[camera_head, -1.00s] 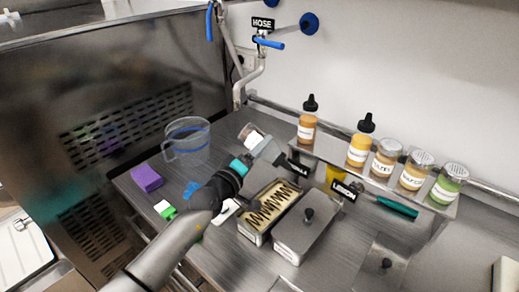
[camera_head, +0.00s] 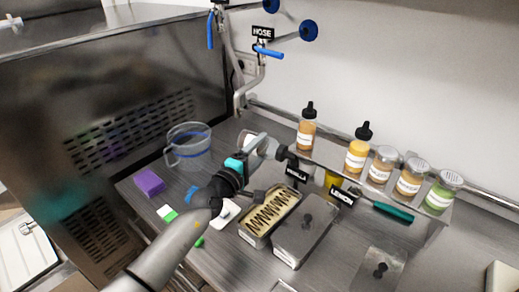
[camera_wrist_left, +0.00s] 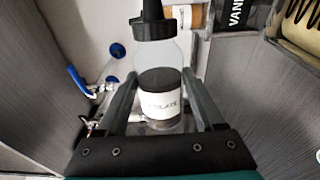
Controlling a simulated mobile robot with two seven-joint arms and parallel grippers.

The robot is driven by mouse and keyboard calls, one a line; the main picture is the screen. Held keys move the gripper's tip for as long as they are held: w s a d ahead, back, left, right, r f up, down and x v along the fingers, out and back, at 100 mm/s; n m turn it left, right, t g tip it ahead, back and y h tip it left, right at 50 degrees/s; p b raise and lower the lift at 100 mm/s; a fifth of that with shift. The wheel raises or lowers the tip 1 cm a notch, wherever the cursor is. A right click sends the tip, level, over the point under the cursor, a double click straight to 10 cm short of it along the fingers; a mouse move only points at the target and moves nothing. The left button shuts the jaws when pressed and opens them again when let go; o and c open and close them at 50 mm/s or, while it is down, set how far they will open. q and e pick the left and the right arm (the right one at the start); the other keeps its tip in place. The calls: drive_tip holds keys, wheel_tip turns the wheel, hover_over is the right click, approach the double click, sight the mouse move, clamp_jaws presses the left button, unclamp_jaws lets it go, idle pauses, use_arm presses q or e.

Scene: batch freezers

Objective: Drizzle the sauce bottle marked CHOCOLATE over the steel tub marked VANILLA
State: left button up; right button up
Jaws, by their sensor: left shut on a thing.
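My left gripper (camera_head: 264,146) is shut on the sauce bottle (camera_head: 247,138). In the wrist view the bottle (camera_wrist_left: 160,80) is clear, with dark sauce, a black nozzle cap and a label partly reading CHOCOLATE, between the fingers (camera_wrist_left: 160,100). In the head view it is largely hidden by the gripper and looks tilted, its black cap pointing right. The steel tub (camera_head: 255,238) is open, below and right of the gripper, near the VANILLA sign (camera_head: 297,171). Dark zigzag lines of sauce lie on its pale contents (camera_head: 272,212). My right gripper is out of view.
A lidded tub (camera_head: 305,235) adjoins on the right, by the LEMON sign (camera_head: 343,194). Sauce bottles (camera_head: 306,133) and topping jars (camera_head: 410,177) stand on a rear shelf. A clear jug (camera_head: 188,148) and purple block (camera_head: 149,183) stand left.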

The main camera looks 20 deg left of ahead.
use_arm(q)
drive_tip(key=shift+r+n, duration=0.2)
drive_tip(key=shift+n, duration=0.1)
drive_tip(key=shift+r+n+p, duration=1.3)
drive_tip(key=shift+n+p, duration=0.25)
drive_tip(key=shift+n, duration=0.25)
drive_tip(key=shift+r+n, duration=0.15)
drive_tip(key=shift+n, duration=0.25)
wheel_tip(320, 180, up, 2)
drive_tip(key=n+p, duration=0.3)
drive_tip(key=n, duration=0.1)
drive_tip(key=shift+r, duration=0.2)
drive_tip(key=shift+n, duration=0.3)
